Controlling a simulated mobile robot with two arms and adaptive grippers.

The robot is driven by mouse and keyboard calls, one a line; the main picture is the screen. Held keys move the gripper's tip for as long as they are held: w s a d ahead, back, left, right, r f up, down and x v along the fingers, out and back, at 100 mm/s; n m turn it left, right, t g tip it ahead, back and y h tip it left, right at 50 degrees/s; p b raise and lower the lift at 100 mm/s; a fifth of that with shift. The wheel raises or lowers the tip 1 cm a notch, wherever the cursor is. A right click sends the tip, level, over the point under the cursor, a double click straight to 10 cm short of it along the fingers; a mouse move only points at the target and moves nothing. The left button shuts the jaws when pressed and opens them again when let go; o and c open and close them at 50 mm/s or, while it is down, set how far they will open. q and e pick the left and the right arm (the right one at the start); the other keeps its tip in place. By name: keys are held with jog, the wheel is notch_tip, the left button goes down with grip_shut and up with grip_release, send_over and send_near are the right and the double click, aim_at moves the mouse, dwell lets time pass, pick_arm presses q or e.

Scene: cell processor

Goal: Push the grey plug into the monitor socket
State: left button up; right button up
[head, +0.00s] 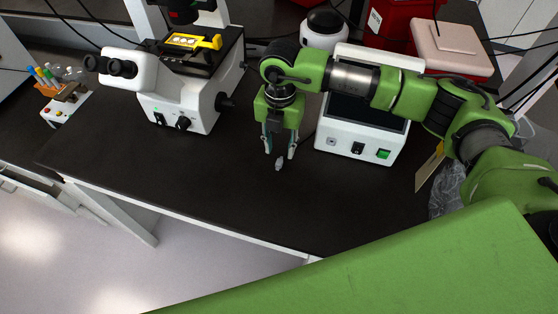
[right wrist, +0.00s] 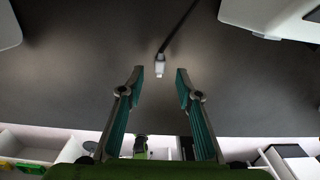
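The grey plug (head: 278,164) lies on the dark bench top. In the right wrist view the plug (right wrist: 159,68) sits beyond and between the fingertips, apart from both, with a dark cable running up from it. My right gripper (head: 278,150) is open and empty, pointing down at the plug; its spread fingers (right wrist: 157,72) show in the wrist view. The white monitor (head: 334,158) stands to the right of the gripper, its dark screen partly hidden by my right arm. A small socket (head: 332,141) shows at the left of its front panel. My left gripper is not in view.
A white microscope (head: 188,92) stands left of the gripper. A round-topped white container (head: 323,28) and a pinkish box (head: 450,50) stand behind. Crumpled clear plastic (head: 447,190) lies at right. The bench (head: 210,175) is clear in front of the microscope.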

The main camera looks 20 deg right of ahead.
aim_at(280, 159)
notch_tip(280, 159, down, 4)
jog(key=p, duration=0.2)
jog(key=shift+w+d+f+p, duration=0.1)
jog(key=shift+p, duration=0.2)
jog(key=shift+f, duration=0.35)
jog(key=c, duration=0.8)
jog(key=shift+c, duration=0.2)
jog(key=shift+r, duration=0.1)
